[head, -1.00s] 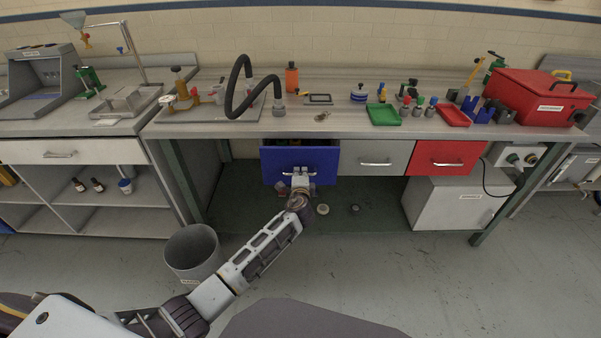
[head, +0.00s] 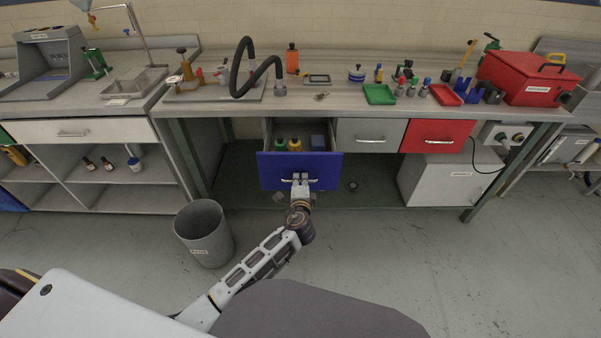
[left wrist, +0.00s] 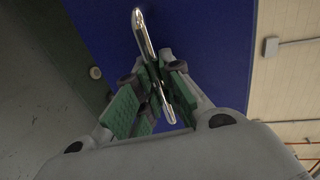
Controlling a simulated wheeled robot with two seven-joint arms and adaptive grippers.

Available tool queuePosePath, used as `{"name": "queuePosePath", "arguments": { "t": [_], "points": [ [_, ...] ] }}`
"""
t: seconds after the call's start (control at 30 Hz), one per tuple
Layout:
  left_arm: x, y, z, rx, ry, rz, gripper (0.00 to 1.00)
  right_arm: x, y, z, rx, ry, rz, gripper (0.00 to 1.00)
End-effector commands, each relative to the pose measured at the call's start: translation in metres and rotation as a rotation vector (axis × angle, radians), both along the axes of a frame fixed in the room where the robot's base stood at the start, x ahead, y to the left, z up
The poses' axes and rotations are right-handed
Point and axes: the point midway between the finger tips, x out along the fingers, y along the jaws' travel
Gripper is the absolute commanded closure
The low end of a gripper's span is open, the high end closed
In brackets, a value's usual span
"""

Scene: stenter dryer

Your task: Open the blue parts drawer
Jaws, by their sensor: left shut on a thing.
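The blue parts drawer (head: 325,171) sits under the workbench and is pulled well out. Inside it I see small bottles with green and yellow tops (head: 287,144) and a blue block (head: 317,141). My left gripper (head: 300,181) is at the drawer's front, shut on its silver bar handle. In the left wrist view the handle (left wrist: 144,34) runs between the green-padded fingers of my left gripper (left wrist: 160,92), with the blue drawer front (left wrist: 205,40) behind it. My right gripper is not in view.
A grey drawer (head: 362,135) and a red drawer (head: 436,137) are shut to the right. A grey bin (head: 205,235) stands on the floor at left. The workbench top (head: 330,104) carries a hose, trays and a red toolbox (head: 527,80). Floor at right is clear.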

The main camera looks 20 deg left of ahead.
Motion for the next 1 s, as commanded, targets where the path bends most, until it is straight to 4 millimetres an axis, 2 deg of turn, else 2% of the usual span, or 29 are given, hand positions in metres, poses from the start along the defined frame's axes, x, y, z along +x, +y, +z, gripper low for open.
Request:
{"name": "queuePosePath", "arguments": {
  "t": [0.2, 0.6, 0.63, 0.8, 1.0],
  "points": [
    [-0.0126, -0.0040, -0.0006, 0.000, 0.001, -0.001, 1.00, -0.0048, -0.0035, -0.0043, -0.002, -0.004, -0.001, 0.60],
    [-0.0141, -0.0046, -0.0008, 0.000, 0.001, -0.001, 1.00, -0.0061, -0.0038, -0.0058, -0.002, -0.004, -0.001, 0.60],
    [-0.0141, -0.0046, -0.0008, 0.000, 0.001, -0.001, 0.88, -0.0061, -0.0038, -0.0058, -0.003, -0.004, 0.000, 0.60],
    [-0.0139, -0.0043, -0.0005, 0.000, 0.001, -0.001, 0.69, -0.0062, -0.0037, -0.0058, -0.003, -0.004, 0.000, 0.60],
    [-0.0137, -0.0042, -0.0002, 0.000, 0.000, 0.000, 0.69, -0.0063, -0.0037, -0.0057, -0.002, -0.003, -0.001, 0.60]
  ]
}}
